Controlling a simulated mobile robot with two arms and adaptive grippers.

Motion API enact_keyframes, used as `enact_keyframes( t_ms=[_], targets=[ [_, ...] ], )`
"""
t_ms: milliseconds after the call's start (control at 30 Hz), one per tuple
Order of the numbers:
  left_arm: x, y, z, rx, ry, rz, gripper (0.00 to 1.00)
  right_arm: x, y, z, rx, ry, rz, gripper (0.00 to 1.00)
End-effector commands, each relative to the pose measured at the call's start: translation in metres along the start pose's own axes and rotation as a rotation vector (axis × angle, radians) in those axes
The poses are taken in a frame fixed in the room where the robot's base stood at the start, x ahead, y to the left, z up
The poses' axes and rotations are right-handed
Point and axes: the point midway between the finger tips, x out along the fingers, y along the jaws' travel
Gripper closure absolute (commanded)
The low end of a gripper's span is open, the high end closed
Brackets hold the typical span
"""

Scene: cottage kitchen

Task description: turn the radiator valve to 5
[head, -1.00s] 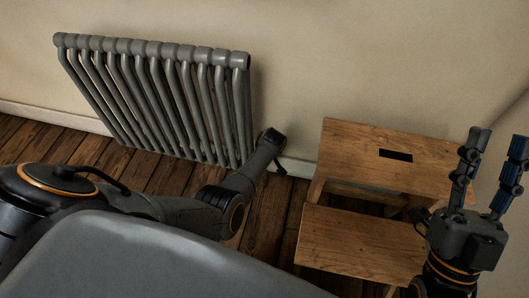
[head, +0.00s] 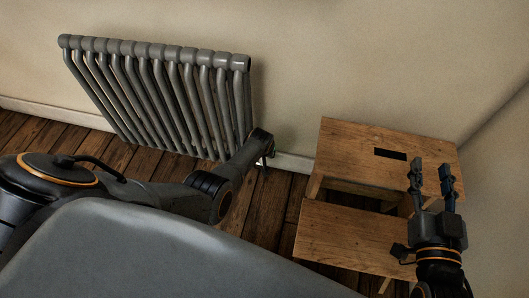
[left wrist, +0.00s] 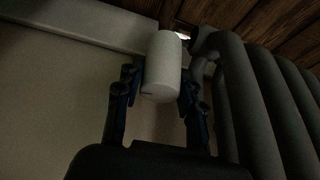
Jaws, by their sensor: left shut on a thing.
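The radiator valve (left wrist: 162,62) is a pale, rounded cylinder at the lower end of the radiator. It shows in the left wrist view; in the head view my left arm hides it. My left gripper (left wrist: 158,80) is shut on the valve, one finger on each side. A small dark mark shows near the knob's near end, but no numbers can be read. The grey column radiator (head: 160,95) stands against the wall in the head view and along the right of the left wrist view. My right gripper (head: 431,174) is open and empty, over the wooden step stool.
The wooden step stool (head: 345,142) stands right of the radiator, below and around my right gripper. A white skirting board (head: 293,162) runs along the wall. Bare plank floor (head: 268,208) lies between my left arm and the stool.

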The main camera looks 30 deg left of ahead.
Motion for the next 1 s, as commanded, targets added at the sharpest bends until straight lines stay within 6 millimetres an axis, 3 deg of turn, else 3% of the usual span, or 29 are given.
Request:
enact_keyframes(
  t_ms=[267,300,400,1000],
  targets=[
    [0.0004,-0.0002,0.0010,0.000,-0.002,-0.001,0.93,-0.0001,0.0001,0.0001,0.000,0.000,0.000,0.60],
    [0.0004,-0.0002,0.0010,0.000,-0.002,-0.001,0.60,-0.0001,0.0001,0.0001,0.000,0.000,0.000,0.60],
    [0.0003,-0.0002,0.0009,0.000,-0.002,-0.001,0.39,0.0000,0.0001,-0.0001,0.000,0.000,0.000,0.60],
    [-0.0054,-0.0031,-0.0016,-0.001,0.003,-0.005,0.39,0.0000,0.0001,-0.0001,0.000,0.001,0.000,0.60]
  ],
)
